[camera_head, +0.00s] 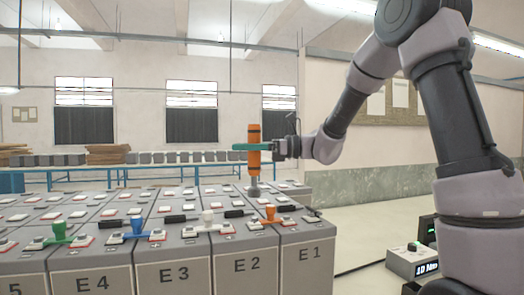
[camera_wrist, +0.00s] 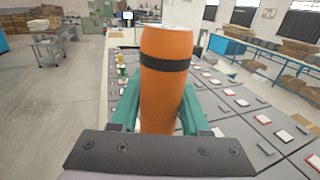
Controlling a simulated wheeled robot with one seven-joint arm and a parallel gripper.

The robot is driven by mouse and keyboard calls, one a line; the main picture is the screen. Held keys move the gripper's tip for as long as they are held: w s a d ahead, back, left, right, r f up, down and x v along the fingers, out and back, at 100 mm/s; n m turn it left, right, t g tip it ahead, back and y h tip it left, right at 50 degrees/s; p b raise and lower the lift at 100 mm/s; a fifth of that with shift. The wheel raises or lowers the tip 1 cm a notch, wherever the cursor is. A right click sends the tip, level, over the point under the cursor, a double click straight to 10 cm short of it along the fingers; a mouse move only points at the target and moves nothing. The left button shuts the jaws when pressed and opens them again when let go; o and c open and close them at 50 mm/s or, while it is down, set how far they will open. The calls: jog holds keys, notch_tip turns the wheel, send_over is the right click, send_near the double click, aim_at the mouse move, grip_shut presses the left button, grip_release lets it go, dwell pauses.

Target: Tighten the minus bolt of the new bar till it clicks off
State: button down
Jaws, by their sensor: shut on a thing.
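My gripper (camera_head: 255,147) has green fingers shut around an orange driver (camera_head: 254,133) with a black band, held upright. The driver's grey shaft points down, and its lower end (camera_head: 254,191) is over the battery tops behind E1 and E2. I cannot tell if it touches a bolt. The wrist view shows the orange driver body (camera_wrist: 166,85) between the green fingers (camera_wrist: 160,115); its tip is hidden.
Grey batteries in rows, the front ones labelled E1 (camera_head: 308,255) to E4 (camera_head: 92,284), fill the lower left. Black links lie between some terminals. A box with a display (camera_head: 412,262) stands at the right. Blue-framed benches (camera_head: 120,168) stand behind.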

dwell(0.3)
jog(key=shift+f, duration=0.1)
jog(key=shift+f, duration=3.95)
dwell(2.5)
